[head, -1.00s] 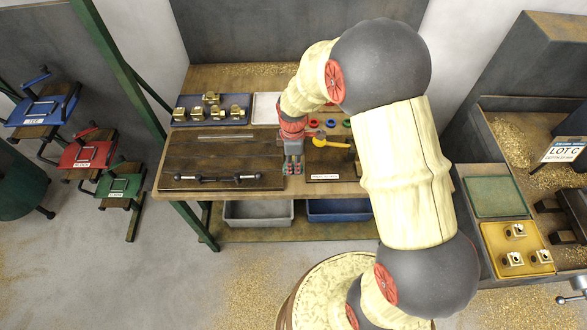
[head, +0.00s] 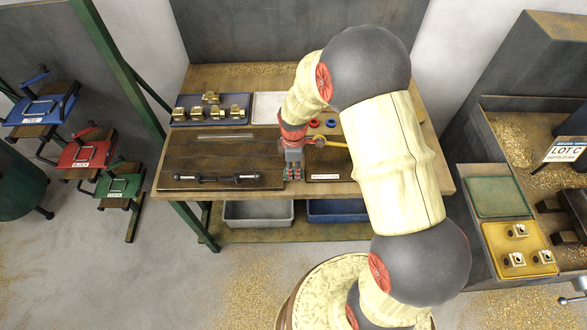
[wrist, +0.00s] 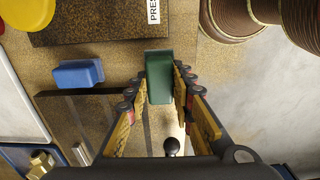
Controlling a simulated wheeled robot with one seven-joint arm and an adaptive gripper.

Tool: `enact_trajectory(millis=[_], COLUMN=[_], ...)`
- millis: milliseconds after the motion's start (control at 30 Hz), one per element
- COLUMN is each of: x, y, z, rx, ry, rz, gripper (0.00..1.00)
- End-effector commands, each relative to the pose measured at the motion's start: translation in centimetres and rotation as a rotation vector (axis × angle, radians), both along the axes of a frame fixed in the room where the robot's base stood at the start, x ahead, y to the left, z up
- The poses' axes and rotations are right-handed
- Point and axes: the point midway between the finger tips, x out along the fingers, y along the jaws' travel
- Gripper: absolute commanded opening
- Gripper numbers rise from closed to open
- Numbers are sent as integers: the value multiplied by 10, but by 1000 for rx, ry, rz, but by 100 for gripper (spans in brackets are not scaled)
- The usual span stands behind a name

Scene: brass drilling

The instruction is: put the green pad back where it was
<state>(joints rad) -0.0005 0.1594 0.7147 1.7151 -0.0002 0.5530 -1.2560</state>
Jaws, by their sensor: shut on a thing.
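The green pad (wrist: 159,79) is a small dark green block in the wrist view, between the fingertips of my gripper (wrist: 157,86). My gripper is shut on it. The pad cannot be made out there. A blue pad (wrist: 78,73) lies left of the green one in the wrist view, apart from it. Whether the green pad touches the bench is not clear.
A labelled dark press plate (head: 328,176) lies right of my gripper. A blue tray of brass parts (head: 180,122) and a pale tray (head: 267,107) stand behind.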

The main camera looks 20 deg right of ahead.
Motion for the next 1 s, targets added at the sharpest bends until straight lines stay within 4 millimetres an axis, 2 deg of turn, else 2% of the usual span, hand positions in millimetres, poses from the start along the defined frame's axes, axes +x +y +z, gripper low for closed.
enact_trajectory(millis=[200, 233, 500, 833, 1000], x=[0, 0, 0, 0, 1], y=[0, 0, 0, 0, 0], z=[-3, -3, -3, -2, 15], rx=[0, 0, 0, 0, 0], ry=[0, 0, 0, 0, -3], rz=[0, 0, 0, 0, 0], gripper=[0, 25, 41, 42, 42])
